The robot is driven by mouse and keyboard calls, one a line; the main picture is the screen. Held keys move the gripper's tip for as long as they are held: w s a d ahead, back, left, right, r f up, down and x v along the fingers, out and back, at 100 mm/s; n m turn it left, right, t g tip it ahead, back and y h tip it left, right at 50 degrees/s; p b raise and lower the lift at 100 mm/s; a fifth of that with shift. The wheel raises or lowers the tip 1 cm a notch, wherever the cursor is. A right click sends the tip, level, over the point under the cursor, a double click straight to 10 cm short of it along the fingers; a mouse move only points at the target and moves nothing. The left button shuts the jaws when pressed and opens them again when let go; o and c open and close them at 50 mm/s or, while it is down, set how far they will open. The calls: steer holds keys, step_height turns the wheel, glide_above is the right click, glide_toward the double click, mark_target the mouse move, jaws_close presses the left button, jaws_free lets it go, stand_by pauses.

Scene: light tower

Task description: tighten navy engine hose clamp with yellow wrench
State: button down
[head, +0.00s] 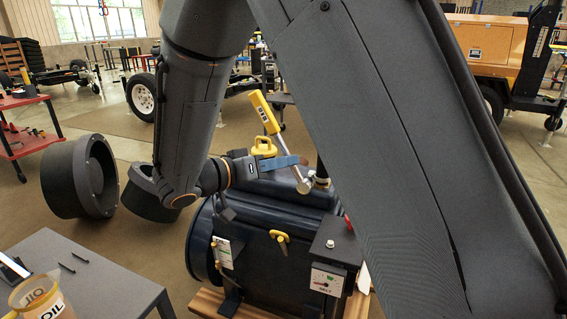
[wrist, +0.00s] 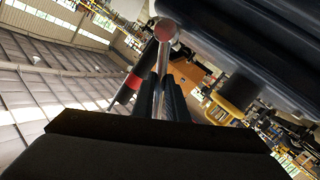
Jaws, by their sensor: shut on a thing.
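The navy engine (head: 262,240) sits on a wooden pallet. A wrench with a yellow handle (head: 265,113) and a silver shaft slants down toward its top. My gripper (head: 303,161) is shut on the wrench's shaft. The wrench's round silver head (head: 304,186) is beside a dark upright hose with a silver band (head: 321,181), apparently the clamp; I cannot tell if they touch. In the wrist view, my gripper's fingers (wrist: 165,95) grip the shaft, with the round head (wrist: 166,30) beyond them. My upper arm hides the area right of the hose.
A grey table (head: 85,262) is at front left. Dark round drums (head: 80,177) lie left.

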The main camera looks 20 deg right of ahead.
steer(key=shift+w+d, duration=0.45)
steer(key=shift+w, duration=0.1)
steer(key=c, duration=2.3)
jaws_free()
jaws_close()
steer(key=shift+b, duration=0.3)
steer(key=shift+s+d+r+m+y+b, duration=0.15)
steer(key=shift+d+r+m+y+b, duration=0.2)
steer(key=shift+m, duration=0.25)
steer(key=shift+d, duration=0.1)
steer(key=shift+s+d+r+m+y+b, duration=0.2)
steer(key=shift+d+r+m+y+b, duration=0.15)
steer(key=shift+b, duration=0.35)
